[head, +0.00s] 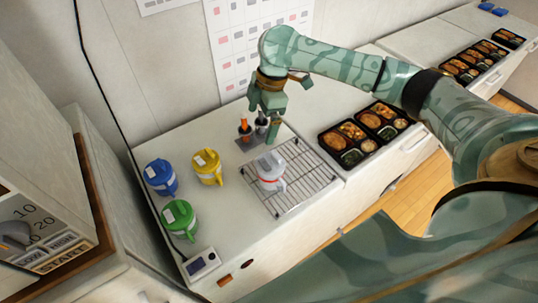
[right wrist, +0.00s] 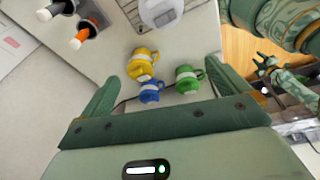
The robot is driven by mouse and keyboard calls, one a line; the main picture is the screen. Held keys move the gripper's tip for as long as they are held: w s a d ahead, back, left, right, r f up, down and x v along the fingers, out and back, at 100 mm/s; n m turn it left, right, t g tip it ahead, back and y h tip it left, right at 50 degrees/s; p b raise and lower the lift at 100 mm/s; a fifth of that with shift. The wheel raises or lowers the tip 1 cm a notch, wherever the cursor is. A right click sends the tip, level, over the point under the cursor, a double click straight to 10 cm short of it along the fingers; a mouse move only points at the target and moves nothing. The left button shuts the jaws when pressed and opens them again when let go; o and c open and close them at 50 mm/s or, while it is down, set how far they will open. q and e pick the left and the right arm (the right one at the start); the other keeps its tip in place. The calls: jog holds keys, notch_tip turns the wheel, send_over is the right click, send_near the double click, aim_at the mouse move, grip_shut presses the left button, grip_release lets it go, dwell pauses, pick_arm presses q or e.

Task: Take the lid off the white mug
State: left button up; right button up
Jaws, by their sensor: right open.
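The white mug (head: 271,173) stands upright on a wire rack in the head view. It has a pale lid and a reddish band. In the right wrist view, the white mug (right wrist: 160,12) is cut off by the top edge. My right gripper (head: 268,122) is behind the mug in the head view, close to the marker cups and apart from the mug. In the right wrist view, the right gripper (right wrist: 160,73) has its two fingers wide apart with nothing held between them.
Yellow (head: 207,167), blue (head: 160,177) and green (head: 179,219) lidded mugs stand left of the wire rack (head: 310,172). Bento trays (head: 343,147) lie to the right.

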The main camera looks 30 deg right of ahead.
jog(key=s+d+f+n+h, duration=0.1)
jog(key=d+n+h, duration=0.1)
jog(key=d+h, duration=0.1)
jog(key=b, duration=0.3)
send_over(276, 155)
jog(key=shift+g+y, duration=0.3)
notch_tip(276, 155, down, 9)
jog(key=shift+w+a+f, duration=0.1)
jog(key=shift+a+f, duration=0.05)
jog(key=shift+f, duration=0.65)
notch_tip(276, 155, down, 5)
jog(key=shift+f+b, duration=0.1)
jog(key=shift+b, duration=0.55)
pick_arm(q)
jog(key=f, duration=0.4)
jog(key=shift+a+f, duration=0.2)
jog(key=shift+a, duration=0.1)
pick_arm(e)
jog(key=c, duration=0.9)
